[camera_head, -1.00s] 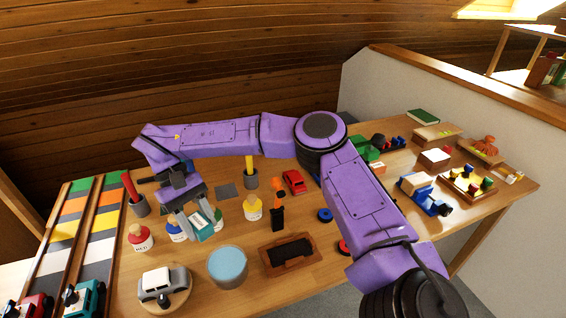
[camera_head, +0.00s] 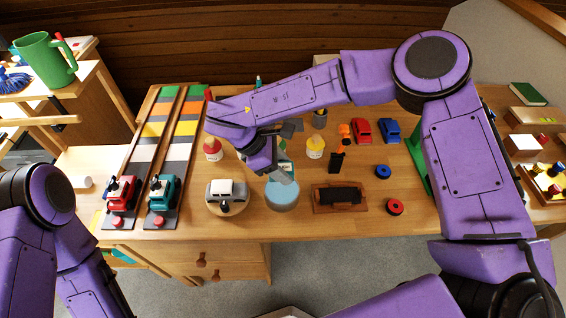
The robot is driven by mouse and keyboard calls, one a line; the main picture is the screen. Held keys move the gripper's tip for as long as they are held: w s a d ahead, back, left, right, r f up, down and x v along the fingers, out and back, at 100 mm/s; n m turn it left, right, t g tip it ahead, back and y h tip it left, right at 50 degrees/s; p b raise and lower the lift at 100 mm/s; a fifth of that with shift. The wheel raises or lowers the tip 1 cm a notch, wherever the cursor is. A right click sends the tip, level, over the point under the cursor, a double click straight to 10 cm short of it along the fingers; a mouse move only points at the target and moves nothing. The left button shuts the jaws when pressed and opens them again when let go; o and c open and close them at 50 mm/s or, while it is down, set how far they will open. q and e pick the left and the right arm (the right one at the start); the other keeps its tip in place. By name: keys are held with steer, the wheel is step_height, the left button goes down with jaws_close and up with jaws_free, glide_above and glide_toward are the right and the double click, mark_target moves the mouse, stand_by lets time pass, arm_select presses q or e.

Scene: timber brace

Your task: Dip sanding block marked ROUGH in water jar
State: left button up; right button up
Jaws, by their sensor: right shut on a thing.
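The water jar (camera_head: 282,196) is a round clear vessel with light blue water, standing near the middle of the table. My right gripper (camera_head: 285,172) reaches in from the right and points down over the jar's back rim. It is shut on a small teal block (camera_head: 287,166), mostly hidden by the fingers. Any ROUGH marking on it is too small to read. I cannot tell whether the block touches the water. My left arm shows at the left edge, but its gripper is out of view.
A white toy car (camera_head: 226,189) on a round stand is left of the jar. A wooden tray (camera_head: 320,205) with a black piece is right of it. Paint bottles with red (camera_head: 212,148) and yellow (camera_head: 316,147) tops stand behind. The front table edge is close.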

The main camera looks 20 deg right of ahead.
steer(key=shift+a+f+b, duration=0.15)
steer(key=shift+f+b, duration=0.25)
steer(key=shift+f, duration=0.4)
step_height(320, 180, down, 2)
steer(key=shift+f+b, duration=0.2)
steer(key=shift+b, duration=0.55)
steer(key=shift+f+b, duration=1.25)
steer(key=shift+f, duration=0.35)
steer(key=o, duration=1)
steer(key=shift+r+p, duration=2.05)
steer(key=shift+r, duration=1.5)
